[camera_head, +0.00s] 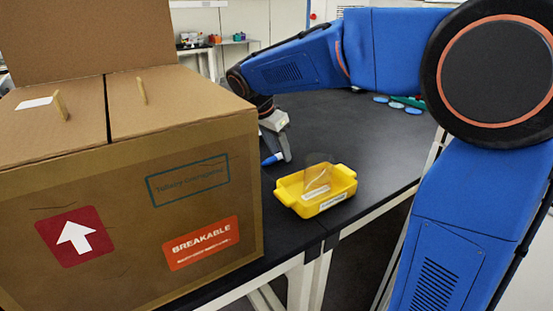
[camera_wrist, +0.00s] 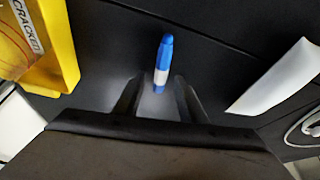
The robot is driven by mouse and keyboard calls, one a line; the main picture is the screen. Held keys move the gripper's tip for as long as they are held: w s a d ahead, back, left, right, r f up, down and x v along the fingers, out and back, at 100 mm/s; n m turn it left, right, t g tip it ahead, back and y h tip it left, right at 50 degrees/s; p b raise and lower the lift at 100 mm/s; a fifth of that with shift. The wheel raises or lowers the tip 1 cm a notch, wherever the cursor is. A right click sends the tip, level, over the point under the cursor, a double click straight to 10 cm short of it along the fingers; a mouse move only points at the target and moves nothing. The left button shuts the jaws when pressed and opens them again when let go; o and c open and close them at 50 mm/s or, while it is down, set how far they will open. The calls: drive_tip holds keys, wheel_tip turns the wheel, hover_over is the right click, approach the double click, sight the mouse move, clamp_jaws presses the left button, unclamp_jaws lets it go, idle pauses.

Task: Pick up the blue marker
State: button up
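The blue marker (camera_wrist: 165,55) has a blue cap and a white band, and lies on the dark tabletop. In the wrist view it is upper centre, with its white part reaching between my fingertips. My gripper (camera_wrist: 158,88) is open, with a gap between each finger and the marker. In the head view my gripper (camera_head: 281,148) points down at the table beside the cardboard box. Only a blue end of the marker (camera_head: 268,161) shows there, just left of the finger. The rest of the marker is hidden in that view.
A large cardboard box (camera_head: 120,200) stands at the left, close to my gripper. A yellow tray (camera_head: 341,181) sits in front of the gripper, and also shows in the wrist view (camera_wrist: 58,60). A white object (camera_wrist: 278,76) lies at right there.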

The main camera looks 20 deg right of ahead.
idle(0.4)
clamp_jaws()
